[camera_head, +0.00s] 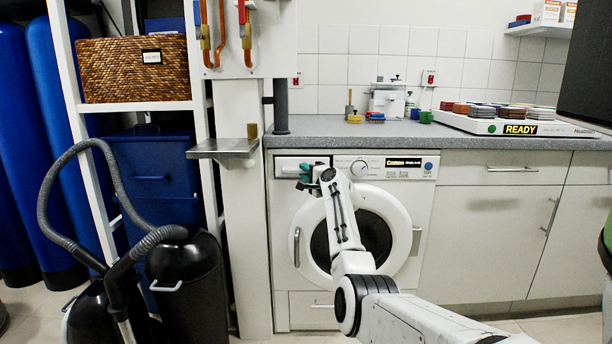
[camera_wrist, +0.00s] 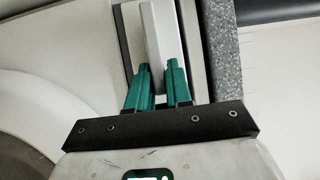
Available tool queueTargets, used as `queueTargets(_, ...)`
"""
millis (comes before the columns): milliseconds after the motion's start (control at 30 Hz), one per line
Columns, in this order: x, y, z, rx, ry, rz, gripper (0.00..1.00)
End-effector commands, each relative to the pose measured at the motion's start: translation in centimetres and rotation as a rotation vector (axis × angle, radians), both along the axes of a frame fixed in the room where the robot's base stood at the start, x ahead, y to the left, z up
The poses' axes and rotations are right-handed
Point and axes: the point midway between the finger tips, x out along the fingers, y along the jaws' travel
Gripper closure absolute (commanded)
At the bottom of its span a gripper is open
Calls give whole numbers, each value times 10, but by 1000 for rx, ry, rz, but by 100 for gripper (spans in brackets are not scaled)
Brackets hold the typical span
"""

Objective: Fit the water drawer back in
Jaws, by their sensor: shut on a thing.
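The washing machine (camera_head: 344,280) stands under the worktop with its round door closed. The water drawer (camera_head: 286,165) is at the upper left of its front, just below the worktop edge. My gripper (camera_head: 304,175) reaches the drawer's front, its teal fingers partly covering it. In the wrist view my gripper (camera_wrist: 159,73) is shut on a pale upright piece, which looks like the water drawer's front or grip (camera_wrist: 154,32). A dark gap shows beside this piece. How far the drawer stands out from the machine cannot be told.
The grey speckled worktop (camera_head: 360,127) runs close above the drawer; its edge also shows in the wrist view (camera_wrist: 224,62). A small metal shelf (camera_head: 222,148) juts out to the left. A black vacuum cleaner (camera_head: 185,275) stands on the floor at left.

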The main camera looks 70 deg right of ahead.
Motion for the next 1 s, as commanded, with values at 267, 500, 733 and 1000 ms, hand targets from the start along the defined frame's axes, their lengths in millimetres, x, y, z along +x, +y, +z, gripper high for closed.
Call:
queueTargets(267, 1, -4, 2, -5, -3, -1, 100)
queueTargets(500, 3, -7, 2, -4, -2, -1, 100)
queueTargets(733, 4, -10, 2, -5, -3, -1, 100)
queueTargets(1000, 5, -12, 4, -5, -3, -1, 75)
